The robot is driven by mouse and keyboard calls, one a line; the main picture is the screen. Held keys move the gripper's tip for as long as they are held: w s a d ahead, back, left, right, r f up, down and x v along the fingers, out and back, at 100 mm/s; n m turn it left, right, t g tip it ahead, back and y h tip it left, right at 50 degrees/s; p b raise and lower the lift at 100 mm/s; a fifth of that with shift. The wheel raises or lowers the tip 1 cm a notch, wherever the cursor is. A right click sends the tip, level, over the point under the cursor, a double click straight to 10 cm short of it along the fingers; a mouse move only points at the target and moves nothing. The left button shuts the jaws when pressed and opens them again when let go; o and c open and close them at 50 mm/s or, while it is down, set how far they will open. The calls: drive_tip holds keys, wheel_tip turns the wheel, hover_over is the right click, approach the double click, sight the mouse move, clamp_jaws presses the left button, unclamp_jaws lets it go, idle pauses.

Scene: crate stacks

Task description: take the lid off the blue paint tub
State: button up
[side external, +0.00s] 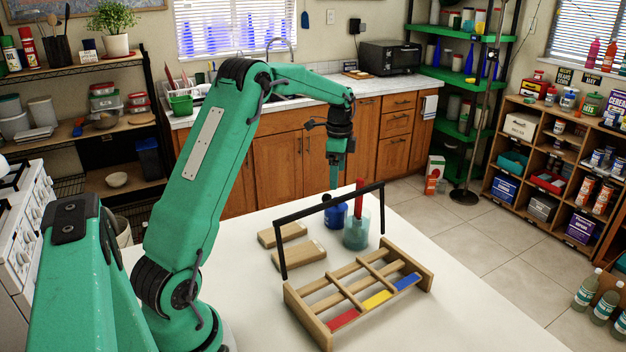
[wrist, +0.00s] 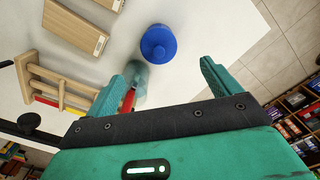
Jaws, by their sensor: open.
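The blue paint tub (side external: 337,218) stands on the white table behind the clear jar, partly hidden by the jar and the black bar. In the wrist view its round blue lid (wrist: 168,38) faces the camera with a small raised knob in its middle, and the lid sits on the tub. My gripper (side external: 335,186) points down above the tub. In the wrist view the two fingers (wrist: 168,78) are spread and empty, and the lid shows beyond their tips, apart from both.
A clear jar (side external: 356,238) holding a red upright piece stands close beside the tub. A black bar frame (side external: 306,208) rises near it over a wooden rack (side external: 308,322) with coloured strips. Two wooden blocks (side external: 300,255) lie left. The table's right side is clear.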

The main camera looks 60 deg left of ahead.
drive_tip(key=shift+s+d+f, duration=0.1)
drive_tip(key=shift+f, duration=4.55)
drive_tip(key=c, duration=1.1)
